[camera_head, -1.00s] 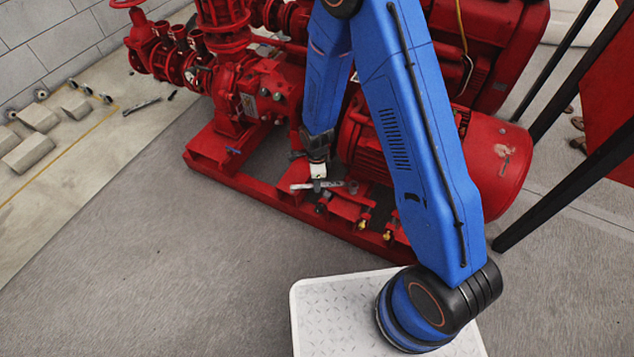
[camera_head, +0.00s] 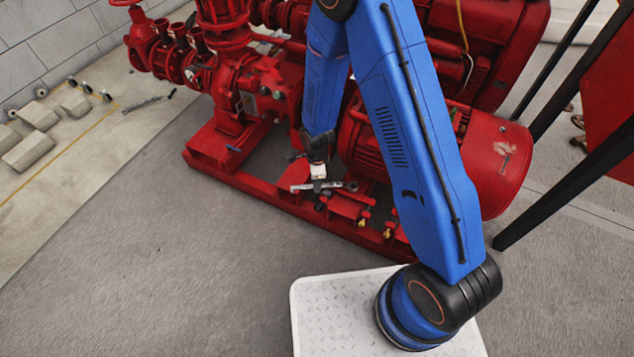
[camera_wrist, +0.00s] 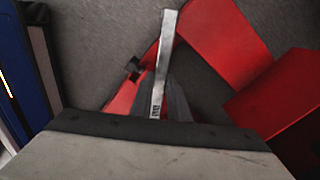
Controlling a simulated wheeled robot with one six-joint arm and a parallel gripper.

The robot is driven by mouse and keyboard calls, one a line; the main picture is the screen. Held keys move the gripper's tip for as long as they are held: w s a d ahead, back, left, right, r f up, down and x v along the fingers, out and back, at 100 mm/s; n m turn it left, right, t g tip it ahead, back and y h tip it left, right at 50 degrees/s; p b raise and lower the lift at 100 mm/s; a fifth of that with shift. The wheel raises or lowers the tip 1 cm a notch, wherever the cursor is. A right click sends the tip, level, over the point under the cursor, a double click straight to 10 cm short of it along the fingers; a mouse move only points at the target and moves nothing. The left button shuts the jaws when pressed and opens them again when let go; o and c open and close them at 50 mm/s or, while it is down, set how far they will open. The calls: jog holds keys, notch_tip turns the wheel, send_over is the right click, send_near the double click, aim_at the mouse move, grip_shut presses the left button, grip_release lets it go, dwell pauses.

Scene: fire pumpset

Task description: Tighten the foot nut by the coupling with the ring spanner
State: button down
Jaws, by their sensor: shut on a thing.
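My gripper (camera_head: 318,183) is shut on the ring spanner (camera_head: 301,187), a silver bar held roughly level above the red base frame (camera_head: 250,185). In the wrist view the spanner (camera_wrist: 163,62) runs straight away from the dark jaws (camera_wrist: 160,102). In the head view its right end lies close to the small fittings on the frame by the red motor (camera_head: 365,145). I cannot tell whether its ring is around a nut. The foot nut by the coupling is too small or hidden to make out.
The red pump (camera_head: 235,100) stands at the left of the motor. Yellow-topped fittings (camera_head: 363,222) sit along the frame's front edge. Grey blocks (camera_head: 38,116) and another tool (camera_head: 142,105) lie on the floor at the left.

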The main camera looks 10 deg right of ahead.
jog(key=shift+f, duration=0.55)
dwell(0.4)
jog(key=shift+w+d+m, duration=0.2)
jog(key=shift+w+m, duration=0.5)
jog(key=shift+w, duration=0.15)
jog(key=shift+w+d+m, duration=0.2)
jog(key=shift+w+m, duration=0.5)
jog(key=shift+w, duration=0.15)
jog(key=shift+w+d+m, duration=0.2)
jog(key=shift+w+m, duration=0.5)
jog(key=shift+w, duration=0.15)
jog(key=shift+s+a, duration=0.15)
jog(key=shift+s, duration=0.2)
jog(key=shift+r, duration=0.1)
jog(key=shift+r, duration=2.4)
jog(key=shift+f+n, duration=0.1)
jog(key=shift+n, duration=0.2)
